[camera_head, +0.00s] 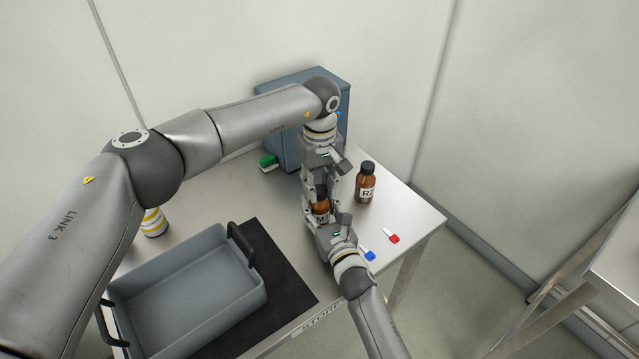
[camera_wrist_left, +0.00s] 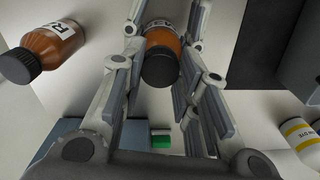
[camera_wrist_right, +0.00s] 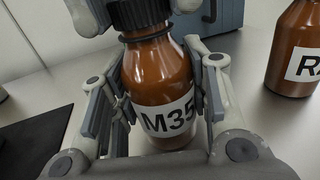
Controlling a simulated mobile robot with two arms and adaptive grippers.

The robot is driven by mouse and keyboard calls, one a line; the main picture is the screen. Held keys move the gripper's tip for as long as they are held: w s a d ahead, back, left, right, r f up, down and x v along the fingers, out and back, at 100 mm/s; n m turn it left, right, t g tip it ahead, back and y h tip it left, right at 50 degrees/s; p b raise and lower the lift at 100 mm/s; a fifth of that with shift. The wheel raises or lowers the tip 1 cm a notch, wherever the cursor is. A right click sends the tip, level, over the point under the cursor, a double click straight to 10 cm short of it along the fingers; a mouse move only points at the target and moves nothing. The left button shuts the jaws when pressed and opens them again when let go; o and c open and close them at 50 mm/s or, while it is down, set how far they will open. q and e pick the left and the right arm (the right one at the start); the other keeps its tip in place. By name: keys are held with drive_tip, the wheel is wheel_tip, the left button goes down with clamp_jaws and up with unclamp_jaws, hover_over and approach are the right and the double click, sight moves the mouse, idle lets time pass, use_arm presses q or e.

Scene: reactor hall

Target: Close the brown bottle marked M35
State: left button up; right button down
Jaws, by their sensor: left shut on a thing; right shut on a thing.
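The brown M35 bottle (camera_head: 321,208) stands upright on the bench; its white label (camera_wrist_right: 168,120) reads M35 in the right wrist view. My right gripper (camera_wrist_right: 160,105) is shut on the bottle's body from the side. A black cap (camera_wrist_right: 138,13) is at the bottle's mouth, lined up with the neck; it also shows in the left wrist view (camera_wrist_left: 160,68). My left gripper (camera_head: 320,190) comes down from above and is shut on this cap. A dark ring shows on the neck just below the cap. I cannot tell how tightly the cap sits.
A second brown bottle (camera_head: 366,182) with a black cap and an R label stands to the right. Red (camera_head: 393,238) and blue (camera_head: 370,255) small items lie nearby. A grey tray (camera_head: 190,262) on a black mat, a green item (camera_head: 268,163) and a blue-grey box (camera_head: 290,100) surround the spot.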

use_arm(q)
drive_tip(key=m, duration=1)
drive_tip(key=shift+m, duration=0.4)
drive_tip(key=o, duration=0.6)
drive_tip(key=shift+o, duration=0.2)
drive_tip(key=shift+r, duration=2.3)
drive_tip(key=shift+c, duration=0.3)
